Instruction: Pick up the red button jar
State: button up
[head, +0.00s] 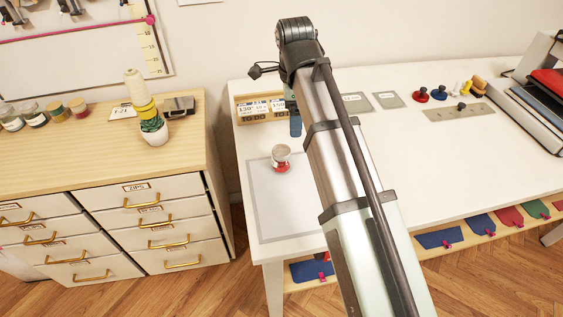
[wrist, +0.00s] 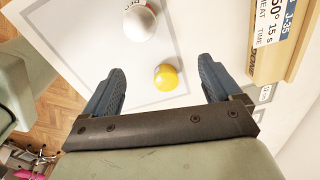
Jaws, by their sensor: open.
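The red button jar (head: 281,158) stands upright on the grey-bordered mat at the left end of the white table, with a pale lid and red contents. In the wrist view a round white lid with dark lettering (wrist: 140,22), apparently this jar's, shows at the top edge, partly cut off. My gripper (wrist: 162,68) is open, with its two blue fingers apart and nothing held. It is above the table, and the jar lies beyond its fingertips in the wrist view. In the head view one blue finger (head: 295,124) shows behind the jar; the arm hides the rest.
A round yellow thing (wrist: 166,77) lies between and below the fingertips in the wrist view; I cannot find it in the head view. A wooden card holder (head: 258,108) stands behind the mat (head: 262,225). Red and blue knobbed items (head: 421,95) are farther right. A drawer cabinet (head: 110,165) stands left.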

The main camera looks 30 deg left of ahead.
aim_at(284, 150)
jog(key=s, duration=0.3)
jog(key=shift+s+a+f+g, duration=0.15)
jog(key=shift+a+f+g, duration=0.15)
jog(key=shift+a, duration=0.1)
notch_tip(284, 150, down, 8)
jog(key=shift+r, duration=0.15)
jog(key=shift+s+a+f, duration=0.1)
jog(key=shift+a+f, duration=0.05)
jog(key=shift+f, duration=1.2)
jog(key=shift+a+f, duration=0.1)
jog(key=shift+f, duration=1.25)
jog(key=shift+c, duration=0.4)
jog(key=c, duration=1.1)
